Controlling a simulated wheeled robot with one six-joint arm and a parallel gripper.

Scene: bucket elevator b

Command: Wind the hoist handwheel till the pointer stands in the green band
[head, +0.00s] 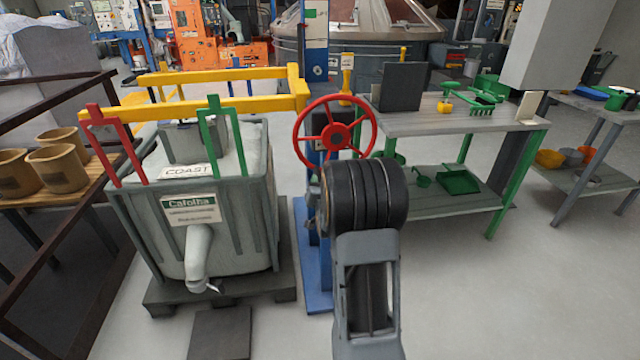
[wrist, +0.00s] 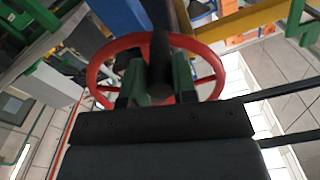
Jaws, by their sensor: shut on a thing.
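The red handwheel (head: 336,135) is mounted on the blue hoist column (head: 316,60), and its upper part is clear of my arm. In the wrist view the handwheel (wrist: 100,65) lies around and behind my gripper (wrist: 159,80). The jaws are shut on a dark round handle (wrist: 161,50) at the wheel, which stands toward the camera. In the head view my arm hides the jaws and the handle. A white plate with a green patch (head: 310,14) is high on the column. I cannot make out a pointer or tell whether this is the green band.
A grey tank (head: 190,235) on a dark pallet stands left of the column, under a yellow beam (head: 200,96). A workbench (head: 455,124) with green tools is at the right. Pots stand on a rack at the far left. The floor at the lower right is clear.

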